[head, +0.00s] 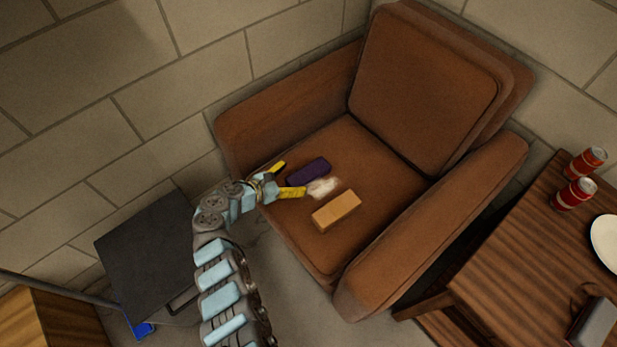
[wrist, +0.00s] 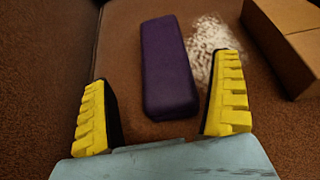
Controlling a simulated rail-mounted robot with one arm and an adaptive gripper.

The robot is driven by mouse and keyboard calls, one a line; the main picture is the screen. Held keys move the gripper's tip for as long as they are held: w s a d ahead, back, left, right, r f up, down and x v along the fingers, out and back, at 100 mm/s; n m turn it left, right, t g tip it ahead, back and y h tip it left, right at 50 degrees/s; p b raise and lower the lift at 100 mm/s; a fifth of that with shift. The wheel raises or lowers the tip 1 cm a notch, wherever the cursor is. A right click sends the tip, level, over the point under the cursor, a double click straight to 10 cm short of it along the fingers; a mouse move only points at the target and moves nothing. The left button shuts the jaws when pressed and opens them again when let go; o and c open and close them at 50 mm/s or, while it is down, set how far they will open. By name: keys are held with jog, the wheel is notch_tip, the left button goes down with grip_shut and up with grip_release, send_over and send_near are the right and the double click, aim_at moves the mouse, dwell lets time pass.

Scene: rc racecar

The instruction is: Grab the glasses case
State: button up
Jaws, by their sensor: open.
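The glasses case is a dark purple rounded box (head: 308,172) on the seat of the brown armchair. It also shows in the wrist view as a purple case (wrist: 167,65), lying lengthwise between the lines of the two fingers. My gripper (head: 284,180) has yellow fingertips and is open and empty. In the head view it is just left of the case, over the front of the seat. In the wrist view the gripper (wrist: 165,115) has one finger on each side of the case's near end. I cannot tell exactly how high the fingers are above the seat.
A tan box (head: 337,211) lies on the seat right of the case, beside a whitish patch (head: 322,187). The armchair (head: 430,95) has raised arms and a backrest. A wooden table (head: 520,245) with two red cans (head: 574,193) stands at right.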

aim_at(306, 173)
jog(key=shift+s+b+x, duration=0.1)
jog(key=shift+b+x, duration=0.7)
jog(key=shift+x, duration=0.8)
jog(key=shift+s+b+x, duration=0.15)
jog(key=shift+b+x, duration=0.65)
jog(key=shift+x, duration=0.75)
jog(key=shift+w+d, duration=0.15)
jog(key=shift+d, duration=0.1)
jog(key=shift+r, duration=0.1)
jog(key=c, duration=1.3)
